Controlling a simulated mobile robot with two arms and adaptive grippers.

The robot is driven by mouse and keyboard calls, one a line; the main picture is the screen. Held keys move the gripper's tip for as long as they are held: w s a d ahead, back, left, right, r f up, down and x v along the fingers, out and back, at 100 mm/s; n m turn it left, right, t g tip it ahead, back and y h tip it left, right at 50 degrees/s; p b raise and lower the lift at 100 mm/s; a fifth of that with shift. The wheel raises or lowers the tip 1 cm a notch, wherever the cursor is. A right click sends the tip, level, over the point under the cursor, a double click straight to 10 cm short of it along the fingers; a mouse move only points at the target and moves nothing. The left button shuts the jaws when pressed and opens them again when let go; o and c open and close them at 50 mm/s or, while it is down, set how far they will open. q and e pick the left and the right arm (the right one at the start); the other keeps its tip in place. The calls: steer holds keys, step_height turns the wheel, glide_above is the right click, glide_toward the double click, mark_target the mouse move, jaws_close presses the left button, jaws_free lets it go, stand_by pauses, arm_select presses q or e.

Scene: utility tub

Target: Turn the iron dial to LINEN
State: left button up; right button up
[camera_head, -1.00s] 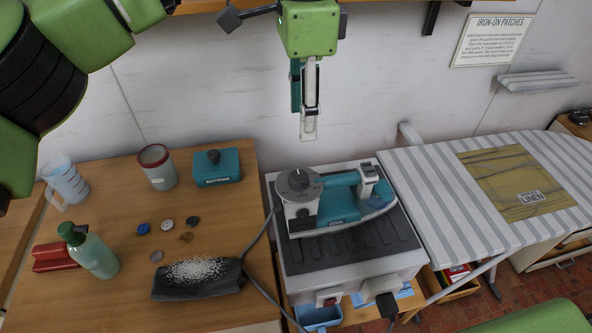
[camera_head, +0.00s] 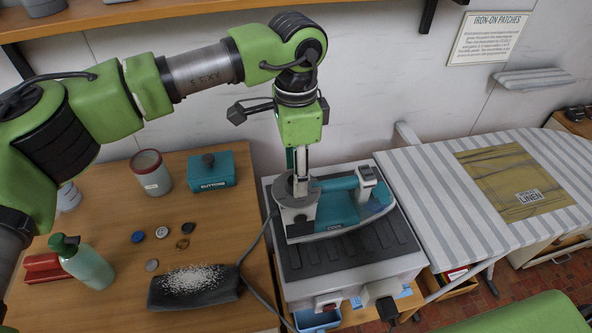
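The teal and white iron (camera_head: 338,211) lies on the dark ribbed top of a white stand (camera_head: 347,282). Its round grey dial (camera_head: 284,187) is on top at the iron's left end. My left gripper (camera_head: 300,191) points straight down onto the dial, its fingertips at or just above it. The fingers look close together and hide part of the dial, so I cannot tell whether they grip it. The dial's marks are too small to read. My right gripper is not in view; a green part of mine shows at the bottom right.
A striped ironing board (camera_head: 430,185) with a LINEN-labelled cloth (camera_head: 515,180) stands right. On the wooden table (camera_head: 110,305) are a green bottle (camera_head: 88,263), a teal box (camera_head: 211,171), a canister (camera_head: 151,172), several buttons and a dark pad (camera_head: 193,287). A cord (camera_head: 262,240) runs beside the stand.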

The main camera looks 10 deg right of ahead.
arm_select(q)
steer(key=shift+f, duration=0.95)
steer(key=shift+c, duration=0.3)
steer(key=c, duration=1)
steer(key=shift+c, duration=0.2)
